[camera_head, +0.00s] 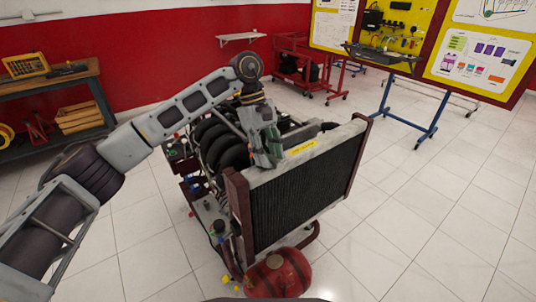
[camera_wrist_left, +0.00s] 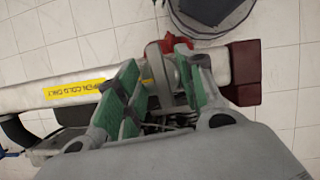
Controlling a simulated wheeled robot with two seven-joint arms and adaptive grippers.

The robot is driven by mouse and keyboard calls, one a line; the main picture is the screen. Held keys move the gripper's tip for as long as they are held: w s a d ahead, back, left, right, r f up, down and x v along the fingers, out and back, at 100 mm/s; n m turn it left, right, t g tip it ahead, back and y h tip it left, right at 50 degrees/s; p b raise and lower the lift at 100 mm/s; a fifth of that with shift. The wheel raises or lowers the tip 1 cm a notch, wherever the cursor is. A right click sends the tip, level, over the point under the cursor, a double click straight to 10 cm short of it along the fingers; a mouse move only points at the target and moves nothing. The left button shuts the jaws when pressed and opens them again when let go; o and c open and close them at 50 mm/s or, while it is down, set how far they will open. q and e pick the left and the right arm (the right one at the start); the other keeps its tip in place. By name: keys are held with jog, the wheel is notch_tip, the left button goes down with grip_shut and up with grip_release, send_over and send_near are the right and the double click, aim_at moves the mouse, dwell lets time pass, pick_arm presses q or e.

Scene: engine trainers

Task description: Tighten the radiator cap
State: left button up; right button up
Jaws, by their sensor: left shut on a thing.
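The radiator (camera_head: 305,195) stands upright on the engine trainer, with a dark finned core and a pale top tank carrying a yellow label (camera_head: 302,147). My left gripper (camera_head: 266,150) points down at the top tank, left of the label. In the left wrist view my left gripper (camera_wrist_left: 160,78) has its green-padded fingers on either side of a small grey part, the radiator cap (camera_wrist_left: 159,66), and is shut on it. The fingers partly hide the cap, and in the head view they cover it. The yellow label also shows in the wrist view (camera_wrist_left: 74,92). My right gripper is out of view.
The engine (camera_head: 215,140) with black ribbed parts stands behind the radiator. A red rounded tank (camera_head: 278,275) is on the floor in front. A workbench (camera_head: 50,95) is at the left, a red cart (camera_head: 305,65) and display board (camera_head: 425,45) behind. The tiled floor at right is clear.

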pick_arm(q)
jog(key=shift+m, duration=0.4)
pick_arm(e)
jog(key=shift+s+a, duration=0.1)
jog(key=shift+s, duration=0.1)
pick_arm(q)
jog(key=shift+m, duration=0.3)
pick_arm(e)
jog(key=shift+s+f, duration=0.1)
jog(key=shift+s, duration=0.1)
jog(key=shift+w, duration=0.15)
pick_arm(q)
jog(key=o, duration=0.9)
jog(key=shift+c, duration=0.2)
jog(key=shift+o, duration=0.7)
jog(key=shift+w, duration=0.1)
jog(key=v, duration=1.2)
jog(key=shift+w+d+g, duration=0.2)
jog(key=shift+d+g, duration=0.05)
jog(key=shift+g, duration=0.05)
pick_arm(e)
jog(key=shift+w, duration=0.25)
